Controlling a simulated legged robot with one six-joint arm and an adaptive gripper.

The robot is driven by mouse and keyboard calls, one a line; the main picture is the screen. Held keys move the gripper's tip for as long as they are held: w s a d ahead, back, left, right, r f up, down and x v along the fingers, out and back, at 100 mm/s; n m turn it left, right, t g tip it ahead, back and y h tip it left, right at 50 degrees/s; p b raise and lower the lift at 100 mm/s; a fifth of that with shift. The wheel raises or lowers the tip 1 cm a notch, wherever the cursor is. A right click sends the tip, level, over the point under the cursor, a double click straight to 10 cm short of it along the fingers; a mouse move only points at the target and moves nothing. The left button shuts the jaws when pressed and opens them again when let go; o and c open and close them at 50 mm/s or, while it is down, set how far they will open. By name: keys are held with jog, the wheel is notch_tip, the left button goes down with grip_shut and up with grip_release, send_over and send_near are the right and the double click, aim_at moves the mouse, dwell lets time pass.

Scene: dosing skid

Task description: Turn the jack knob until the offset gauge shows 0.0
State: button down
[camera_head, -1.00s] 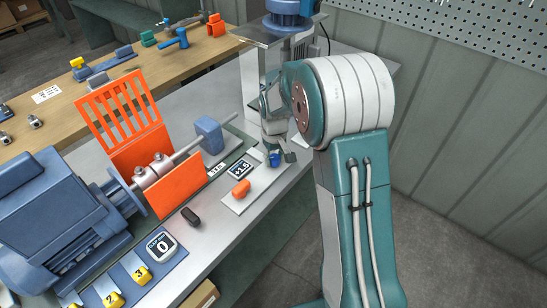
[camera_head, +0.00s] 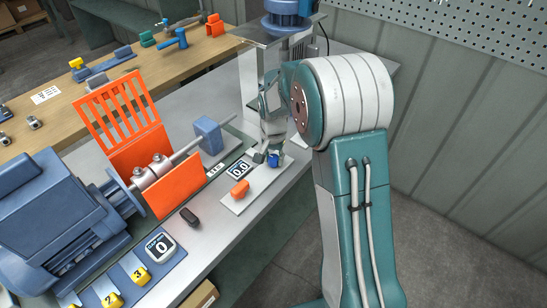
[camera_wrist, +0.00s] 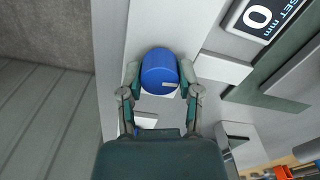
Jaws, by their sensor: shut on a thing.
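The jack knob is a blue round knob (camera_wrist: 160,72) with a pale mark on its top. My gripper (camera_wrist: 159,88) is shut on it, one finger on each side, as the wrist view shows. In the head view the knob (camera_head: 274,160) shows below my gripper (camera_head: 268,156), at the end of the white plate (camera_head: 236,207). The offset gauge (camera_head: 239,170) is a dark display beside the knob and reads 0.0 in the head view. In the wrist view the gauge (camera_wrist: 262,18) is cut off by the frame edge, with one 0 showing.
A blue motor (camera_head: 60,220) with a shaft and orange guard (camera_head: 125,120) stands to the left.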

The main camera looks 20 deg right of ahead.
aim_at(272, 157)
jog(key=shift+s+f+m, duration=0.1)
jog(key=shift+s+m, duration=0.05)
jog(key=shift+m, duration=0.45)
jog(key=shift+c, duration=1.5)
grip_release()
jog(key=shift+a, duration=0.1)
jog(key=shift+r, duration=0.2)
jog(key=shift+r, duration=0.35)
notch_tip(272, 157, up, 11)
jog(key=shift+a, duration=0.1)
